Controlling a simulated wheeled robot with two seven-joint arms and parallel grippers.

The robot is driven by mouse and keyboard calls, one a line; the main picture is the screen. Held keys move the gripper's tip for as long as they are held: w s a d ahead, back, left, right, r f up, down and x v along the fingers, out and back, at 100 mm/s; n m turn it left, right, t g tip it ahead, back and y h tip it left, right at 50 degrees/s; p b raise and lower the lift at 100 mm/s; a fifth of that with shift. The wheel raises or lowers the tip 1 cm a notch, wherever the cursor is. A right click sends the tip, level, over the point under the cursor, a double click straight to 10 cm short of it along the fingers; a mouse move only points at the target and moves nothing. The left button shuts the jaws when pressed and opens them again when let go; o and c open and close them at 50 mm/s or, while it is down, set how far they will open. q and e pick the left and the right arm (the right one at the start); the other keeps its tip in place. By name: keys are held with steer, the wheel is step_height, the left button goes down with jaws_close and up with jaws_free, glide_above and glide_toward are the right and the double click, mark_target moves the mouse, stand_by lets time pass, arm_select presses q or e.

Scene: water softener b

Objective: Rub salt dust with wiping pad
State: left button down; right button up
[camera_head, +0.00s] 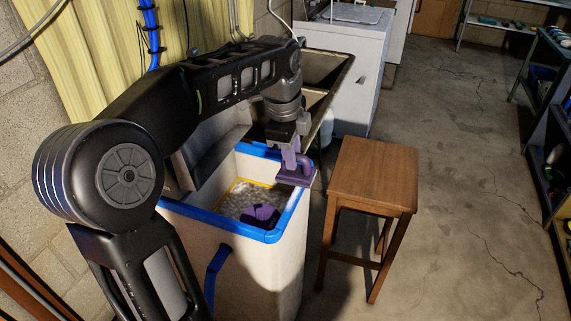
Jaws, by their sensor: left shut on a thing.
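My left gripper (290,142) reaches over the far right corner of the white bin (262,262) with a blue rim. It is shut on the upright handle of a purple wiping pad (296,174). The pad's flat base is level with the bin's right rim, on its stool side. I cannot tell whether it touches the rim. Whitish, grainy salt (238,200) lies inside the bin. Salt dust cannot be told apart from it at this size. My right gripper is not in view.
A purple object (261,213) lies on the salt inside the bin. A wooden stool (375,175) with a bare top stands just right of the bin. A sink (325,68) and a white cabinet (350,70) stand behind. The floor further right is clear up to the shelves.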

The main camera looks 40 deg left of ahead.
mark_target(286, 171)
arm_select(q)
steer(key=shift+s+a+r+y, duration=0.3)
steer(key=shift+s+a, duration=0.2)
steer(key=shift+a, duration=0.1)
steer(key=shift+f, duration=0.2)
steer(key=b+x, duration=0.2)
steer(key=s+b+x, duration=0.1)
steer(key=b+x, duration=0.1)
steer(key=shift+w+d+f, duration=0.15)
steer(key=shift+f, duration=0.3)
steer(key=shift+r, duration=0.1)
